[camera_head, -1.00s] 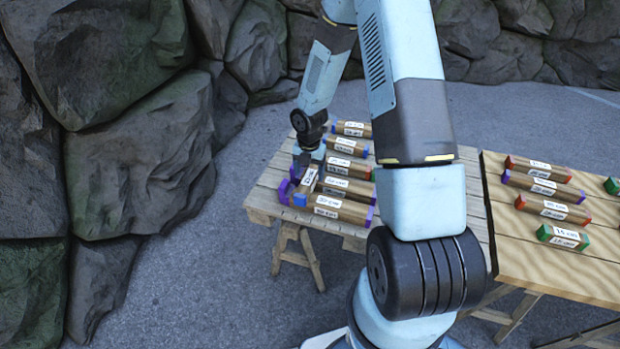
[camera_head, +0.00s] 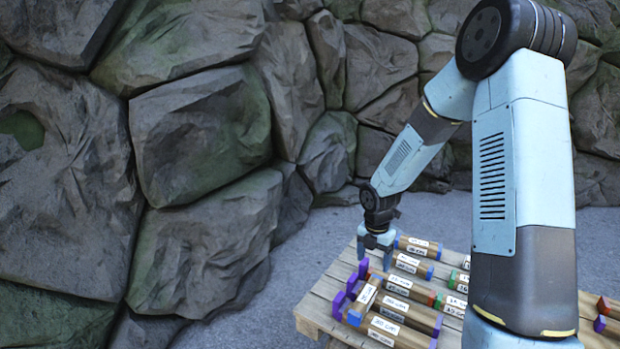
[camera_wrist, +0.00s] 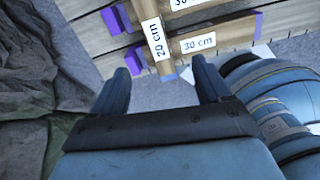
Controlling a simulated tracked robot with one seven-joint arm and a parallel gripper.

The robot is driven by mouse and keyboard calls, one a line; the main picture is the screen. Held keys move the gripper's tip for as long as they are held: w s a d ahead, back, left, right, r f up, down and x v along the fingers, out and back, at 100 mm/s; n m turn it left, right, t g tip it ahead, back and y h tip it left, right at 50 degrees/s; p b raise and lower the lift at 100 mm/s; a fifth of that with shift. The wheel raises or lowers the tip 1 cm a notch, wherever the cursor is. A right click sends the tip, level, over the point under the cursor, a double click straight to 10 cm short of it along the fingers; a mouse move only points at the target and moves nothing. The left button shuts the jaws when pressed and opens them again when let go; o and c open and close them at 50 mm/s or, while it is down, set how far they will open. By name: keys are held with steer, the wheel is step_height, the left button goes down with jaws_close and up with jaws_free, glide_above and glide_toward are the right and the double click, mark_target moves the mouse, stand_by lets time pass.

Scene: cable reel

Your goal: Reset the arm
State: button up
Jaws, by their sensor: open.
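My gripper (camera_head: 374,246) is at the end of my arm, above the left edge of a wooden table (camera_head: 322,302). In the wrist view my gripper (camera_wrist: 160,80) shows two fingers spread apart with nothing between them. Ahead of the fingertips is a wooden piece labelled 20 cm (camera_wrist: 153,42), with a blue end. It also shows in the head view (camera_head: 366,296), lying tilted across other pieces below my gripper. A piece labelled 30 cm (camera_wrist: 215,43) with purple ends lies beside it in the wrist view.
Several labelled wooden pieces with coloured ends, such as a blue-ended one (camera_head: 415,246), lie in rows on the table. A high rock wall (camera_head: 200,130) stands at the left and behind.

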steer(key=s+d+r+m+t, duration=0.1)
steer(key=s+r+m, duration=0.35)
steer(key=r, duration=0.25)
steer(key=s+r+m+t+h, duration=0.1)
steer(key=s+r+m, duration=0.2)
steer(key=r+m, duration=0.3)
steer(key=s+d+r+m, duration=0.1)
steer(key=s+r+m, duration=0.2)
steer(key=r, duration=0.5)
steer(key=s+r+m+t, duration=0.1)
steer(key=s+r+m, duration=0.4)
steer(key=s+m, duration=0.2)
steer(key=s+a+r+m+t+y, duration=0.1)
steer(key=s+r+m, duration=0.4)
steer(key=s, duration=0.5)
steer(key=shift+s+r+m+t, duration=0.15)
steer(key=shift+r+m+t, duration=0.2)
steer(key=shift+m+t, duration=0.5)
